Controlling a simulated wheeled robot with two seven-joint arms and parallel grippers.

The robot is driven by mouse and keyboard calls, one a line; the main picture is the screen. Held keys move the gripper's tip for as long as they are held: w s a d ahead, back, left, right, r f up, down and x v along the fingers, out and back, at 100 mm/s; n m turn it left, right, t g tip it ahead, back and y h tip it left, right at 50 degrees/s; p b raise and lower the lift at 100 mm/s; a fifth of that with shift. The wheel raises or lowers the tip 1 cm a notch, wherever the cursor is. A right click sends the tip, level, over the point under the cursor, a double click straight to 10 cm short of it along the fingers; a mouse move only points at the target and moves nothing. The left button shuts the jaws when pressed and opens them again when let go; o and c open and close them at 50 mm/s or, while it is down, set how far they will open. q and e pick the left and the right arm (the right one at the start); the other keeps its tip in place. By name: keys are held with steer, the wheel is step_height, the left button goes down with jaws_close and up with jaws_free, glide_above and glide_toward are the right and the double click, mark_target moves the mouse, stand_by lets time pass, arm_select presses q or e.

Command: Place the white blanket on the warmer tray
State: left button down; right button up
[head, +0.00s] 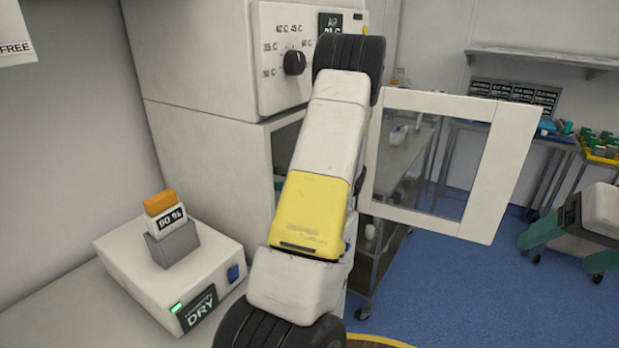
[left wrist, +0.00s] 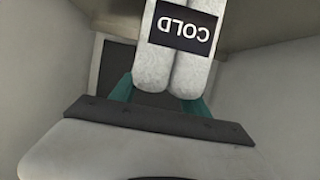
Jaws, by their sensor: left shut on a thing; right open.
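My left gripper (left wrist: 160,97) has teal fingers, partly hidden, and is shut on the blanket. In the head view my left arm crosses the middle and covers much of the warmer cabinet (head: 210,165); that gripper and the blanket are hidden there. The cabinet's framed glass door (head: 448,165) stands open to the right. I cannot make out the warmer tray for certain. My right gripper (head: 568,248) is open and empty at the right edge.
A metal cart (head: 385,265) stands behind the open door. Blue floor (head: 450,300) is clear at lower right.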

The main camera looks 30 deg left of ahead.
arm_select(q)
steer(key=shift+f, duration=0.1)
steer(key=c, duration=0.5)
jaws_free()
